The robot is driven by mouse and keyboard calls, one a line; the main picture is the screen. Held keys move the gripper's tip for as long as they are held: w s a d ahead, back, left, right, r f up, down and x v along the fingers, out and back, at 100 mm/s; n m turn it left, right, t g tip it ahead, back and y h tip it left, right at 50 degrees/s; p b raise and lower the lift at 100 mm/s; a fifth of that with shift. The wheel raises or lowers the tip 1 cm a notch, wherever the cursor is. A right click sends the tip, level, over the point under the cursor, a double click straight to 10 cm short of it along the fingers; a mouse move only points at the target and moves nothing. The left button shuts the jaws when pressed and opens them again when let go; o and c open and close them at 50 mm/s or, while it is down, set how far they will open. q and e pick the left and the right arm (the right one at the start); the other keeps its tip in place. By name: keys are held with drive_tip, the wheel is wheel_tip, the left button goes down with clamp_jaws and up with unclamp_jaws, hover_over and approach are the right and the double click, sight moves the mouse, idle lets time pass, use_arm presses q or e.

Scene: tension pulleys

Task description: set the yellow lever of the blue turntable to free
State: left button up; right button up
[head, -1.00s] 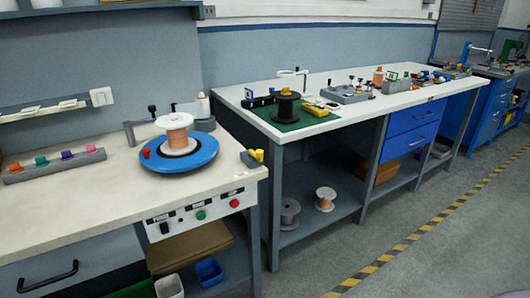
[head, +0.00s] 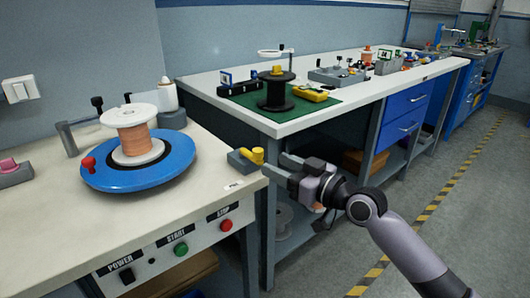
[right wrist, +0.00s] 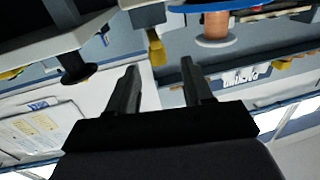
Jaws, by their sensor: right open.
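The blue turntable (head: 140,173) lies on the left bench, with a copper-wire spool (head: 135,135) on it and a red knob (head: 88,164) at its left rim. The yellow lever (head: 257,156) sits on a small grey block (head: 243,164) at the bench's right corner. It also shows in the right wrist view (right wrist: 156,50), beyond the fingertips. My right gripper (head: 286,167) is open and empty, just right of the lever, fingers pointing at it; they look apart. In the right wrist view the gripper (right wrist: 160,72) has nothing between its fingers. My left gripper is not in view.
The bench front has POWER, START and STOP controls, with a green button (head: 181,249) and a red button (head: 226,225). A second bench (head: 220,82) behind holds a black spool (head: 276,92) on a green mat (head: 304,111). A clamp arm (head: 75,136) stands behind the turntable.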

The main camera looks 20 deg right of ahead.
sight(262, 154)
drive_tip(key=shift+r+x, duration=0.2)
drive_tip(key=shift+x, duration=1.65)
drive_tip(key=shift+r+x, duration=0.2)
drive_tip(key=shift+x, duration=1.6)
drive_tip(key=shift+w+d, duration=0.1)
drive_tip(key=shift+d, duration=0.05)
clamp_jaws()
